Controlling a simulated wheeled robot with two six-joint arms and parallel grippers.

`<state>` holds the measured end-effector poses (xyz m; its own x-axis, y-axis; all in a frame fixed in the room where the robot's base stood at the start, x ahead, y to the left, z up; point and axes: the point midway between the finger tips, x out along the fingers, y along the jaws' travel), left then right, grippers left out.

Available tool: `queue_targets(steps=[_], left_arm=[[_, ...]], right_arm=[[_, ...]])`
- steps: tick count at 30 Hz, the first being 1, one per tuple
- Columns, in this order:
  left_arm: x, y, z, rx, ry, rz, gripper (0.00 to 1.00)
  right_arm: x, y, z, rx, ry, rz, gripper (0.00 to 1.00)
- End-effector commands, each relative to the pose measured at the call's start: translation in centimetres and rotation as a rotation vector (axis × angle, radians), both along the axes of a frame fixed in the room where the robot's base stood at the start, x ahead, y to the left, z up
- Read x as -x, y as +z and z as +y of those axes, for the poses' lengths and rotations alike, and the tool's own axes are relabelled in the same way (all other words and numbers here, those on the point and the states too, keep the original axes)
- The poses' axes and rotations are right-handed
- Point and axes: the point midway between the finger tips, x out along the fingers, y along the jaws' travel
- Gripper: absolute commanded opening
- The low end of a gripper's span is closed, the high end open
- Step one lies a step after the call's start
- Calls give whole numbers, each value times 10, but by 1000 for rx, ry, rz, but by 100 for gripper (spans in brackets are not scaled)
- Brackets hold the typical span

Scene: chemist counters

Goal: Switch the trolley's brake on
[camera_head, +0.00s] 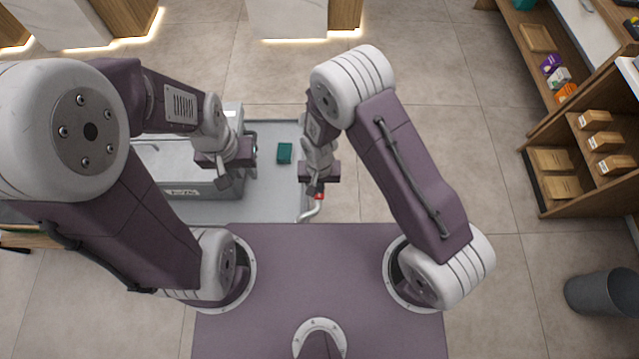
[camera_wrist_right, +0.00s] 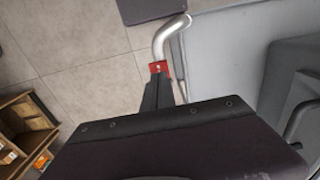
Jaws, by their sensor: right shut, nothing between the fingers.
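The trolley (camera_head: 278,190) is a light grey platform beyond my base in the head view. Its bent metal handle tube (camera_head: 312,210) is at its near right corner and also shows in the wrist view (camera_wrist_right: 168,32). A small red part (camera_wrist_right: 158,67) sits by the tube's end, at my right fingertips. My right gripper (camera_head: 317,189) is shut with nothing between its fingers, pointing down at the red part. Whether they touch, I cannot tell. My left gripper (camera_head: 222,182) is over the trolley's left part, beside a grey case (camera_head: 188,190); its finger opening is unclear.
A small teal box (camera_head: 284,152) lies on the trolley. Wooden shelves (camera_head: 540,205) with boxes stand at the right, with a grey bin (camera_head: 604,293) nearer. White counters (camera_head: 287,18) stand at the back. The tiled floor (camera_head: 430,85) between the trolley and shelves is clear.

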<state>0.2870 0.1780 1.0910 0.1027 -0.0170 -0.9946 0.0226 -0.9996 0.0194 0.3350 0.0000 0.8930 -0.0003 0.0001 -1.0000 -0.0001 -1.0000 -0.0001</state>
Motion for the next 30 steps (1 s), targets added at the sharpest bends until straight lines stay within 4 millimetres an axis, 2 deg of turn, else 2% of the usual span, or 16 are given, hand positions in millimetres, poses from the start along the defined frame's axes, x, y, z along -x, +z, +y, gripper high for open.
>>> queue_targets(steps=[1,16,30], left_arm=[[0,9,0,0,0,0,36],[0,49,0,0,0,0,36],[0,48,0,0,0,0,36]], right_arm=[[0,10,0,0,0,0,0],[0,59,0,0,0,0,0],[0,58,0,0,0,0,0]])
